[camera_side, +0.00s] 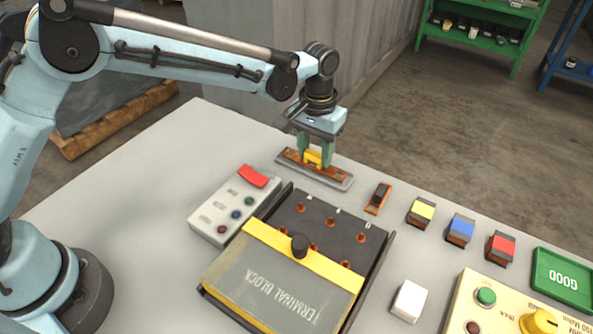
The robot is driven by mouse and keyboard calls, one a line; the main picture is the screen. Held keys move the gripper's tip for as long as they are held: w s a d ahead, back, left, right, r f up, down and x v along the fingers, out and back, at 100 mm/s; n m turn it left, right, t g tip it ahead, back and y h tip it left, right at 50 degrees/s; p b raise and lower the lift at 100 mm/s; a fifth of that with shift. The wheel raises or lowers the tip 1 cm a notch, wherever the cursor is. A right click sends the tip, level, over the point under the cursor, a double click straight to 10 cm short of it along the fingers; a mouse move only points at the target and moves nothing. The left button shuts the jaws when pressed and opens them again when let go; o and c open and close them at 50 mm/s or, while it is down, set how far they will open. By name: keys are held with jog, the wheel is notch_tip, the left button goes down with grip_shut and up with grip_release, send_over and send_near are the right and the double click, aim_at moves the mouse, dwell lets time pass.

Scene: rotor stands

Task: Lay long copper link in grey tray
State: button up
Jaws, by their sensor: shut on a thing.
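The long copper link (297,157) is a flat copper-brown bar with a yellow grip in its middle. It is at the grey tray (339,182), a narrow shallow tray near the table's far edge, and appears to lie within its rim. My gripper (316,157) points down over the tray, its green fingers shut on the yellow grip of the link. Whether the link touches the tray floor cannot be told.
A terminal block (285,282) with a yellow-edged cover stands in front, beside a control box (221,208). A short copper link (378,198) and yellow, blue and red blocks (460,230) lie to the right. A green GOOD tray (561,279) is at the far right.

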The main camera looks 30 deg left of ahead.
jog(key=shift+f, duration=0.25)
jog(key=shift+f, duration=0.1)
jog(key=o, duration=1.1)
